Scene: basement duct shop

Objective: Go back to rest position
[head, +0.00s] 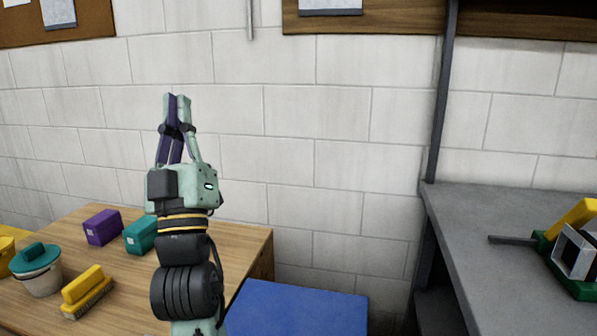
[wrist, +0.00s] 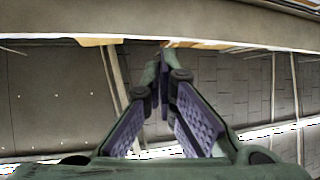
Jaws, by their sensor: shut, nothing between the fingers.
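My gripper (head: 176,98) points straight up in the head view, in front of the white block wall and above the wooden table. Its fingertips are together, and nothing shows between them. In the wrist view my gripper (wrist: 162,58) also shows with its fingertips meeting and purple pads on the inner finger faces. It is clear of the objects on the table. Part of the table behind my arm is hidden.
The wooden table (head: 240,240) holds a purple box (head: 102,227), a teal box (head: 140,235), a teal-lidded tub (head: 36,270) and a yellow brush (head: 88,292). A blue surface (head: 300,308) lies low in the middle. A grey bench (head: 490,265) at right holds a green-and-yellow tool (head: 575,250).

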